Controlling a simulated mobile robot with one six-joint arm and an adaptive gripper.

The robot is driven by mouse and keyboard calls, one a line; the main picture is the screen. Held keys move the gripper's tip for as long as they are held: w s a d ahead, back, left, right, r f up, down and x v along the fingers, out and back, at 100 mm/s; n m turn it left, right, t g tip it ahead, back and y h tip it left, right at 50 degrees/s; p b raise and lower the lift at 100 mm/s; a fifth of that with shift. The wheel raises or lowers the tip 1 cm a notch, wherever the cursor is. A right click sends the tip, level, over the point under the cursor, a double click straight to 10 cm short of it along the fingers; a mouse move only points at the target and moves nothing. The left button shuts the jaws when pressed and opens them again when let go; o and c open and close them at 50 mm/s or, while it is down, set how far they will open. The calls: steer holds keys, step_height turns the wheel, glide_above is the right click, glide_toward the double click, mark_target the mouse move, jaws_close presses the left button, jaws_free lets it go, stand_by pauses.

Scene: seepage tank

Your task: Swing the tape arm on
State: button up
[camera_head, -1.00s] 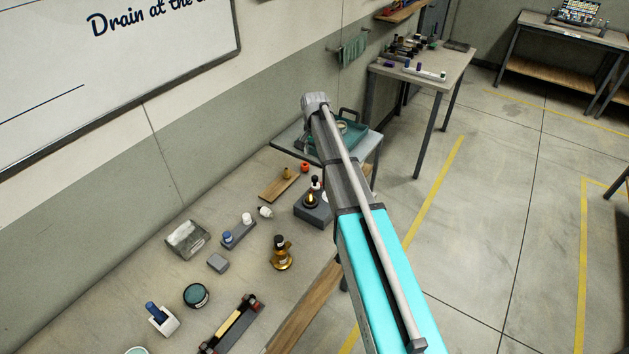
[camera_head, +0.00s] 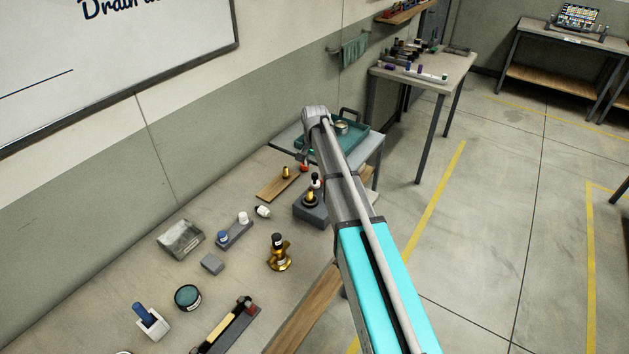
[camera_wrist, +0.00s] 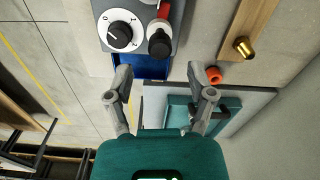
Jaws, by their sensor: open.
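I cannot make out for sure which part is the tape arm. A grey box (camera_head: 308,214) stands on the bench near my arm. In the wrist view the grey box (camera_wrist: 178,42) carries a white dial with a black knob (camera_wrist: 120,34) and a red-and-white piece with a black round end (camera_wrist: 160,40). My gripper (camera_wrist: 158,76) is open and empty. In the wrist view its fingers show below the box, over a blue surface (camera_wrist: 150,66). In the head view my arm hides most of the gripper.
An orange ring (camera_wrist: 214,75) and a wooden board with a brass piece (camera_wrist: 243,46) are close by. A teal tray (camera_head: 352,142) sits beyond the bench. A brass fitting (camera_head: 279,255), grey block (camera_head: 212,264) and round teal-topped container (camera_head: 187,297) stand on the bench.

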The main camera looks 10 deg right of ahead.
mark_target(315, 174)
steer(key=shift+f+b, duration=2.2)
steer(key=shift+f, duration=0.35)
jaws_close()
